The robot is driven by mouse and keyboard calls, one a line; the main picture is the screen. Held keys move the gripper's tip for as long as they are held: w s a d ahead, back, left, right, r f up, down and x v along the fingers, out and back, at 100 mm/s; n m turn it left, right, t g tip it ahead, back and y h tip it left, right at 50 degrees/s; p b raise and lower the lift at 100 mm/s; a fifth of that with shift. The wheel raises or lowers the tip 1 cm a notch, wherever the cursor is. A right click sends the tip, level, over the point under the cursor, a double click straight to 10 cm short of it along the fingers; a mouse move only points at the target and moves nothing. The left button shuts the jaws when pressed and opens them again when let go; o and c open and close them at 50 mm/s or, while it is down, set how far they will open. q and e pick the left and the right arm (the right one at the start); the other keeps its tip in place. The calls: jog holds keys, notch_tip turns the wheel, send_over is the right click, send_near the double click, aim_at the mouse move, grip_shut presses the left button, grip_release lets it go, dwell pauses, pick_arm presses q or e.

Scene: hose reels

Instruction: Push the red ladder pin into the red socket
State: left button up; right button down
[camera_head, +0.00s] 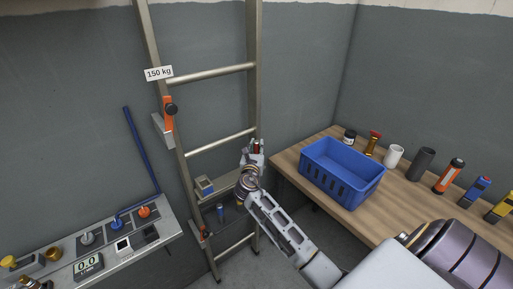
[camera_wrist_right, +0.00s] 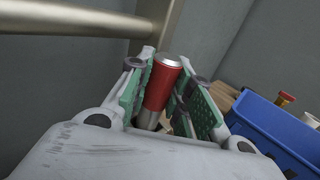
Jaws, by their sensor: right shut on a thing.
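My right gripper (camera_head: 255,149) is beside the ladder's right rail, at the height of a middle rung. It is shut on the red pin (camera_wrist_right: 163,87), a red cylinder with a silver end cap. In the right wrist view the pin stands slightly tilted between the green finger pads, its silver end up. In the head view only a little of the red pin (camera_head: 257,147) shows between the fingers. The metal ladder (camera_head: 253,60) leans at the wall. A blue pin (camera_head: 220,211) shows low on it. I cannot make out the red socket. My left gripper is not in view.
A wooden table (camera_head: 290,159) at right holds a blue crate (camera_head: 343,193), a white cup (camera_head: 393,156) and several tools. A grey bench (camera_head: 160,222) at left carries knobs and a display. An orange latch (camera_head: 168,120) hangs on the ladder's left rail.

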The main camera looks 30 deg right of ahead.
jog(key=shift+f+b, duration=0.35)
jog(key=shift+f, duration=0.35)
jog(key=c, duration=1.2)
grip_release()
jog(key=shift+s, duration=0.1)
jog(key=v, duration=1.1)
jog(key=shift+s+a, duration=0.25)
jog(key=shift+a, duration=0.1)
jog(key=shift+f, duration=0.1)
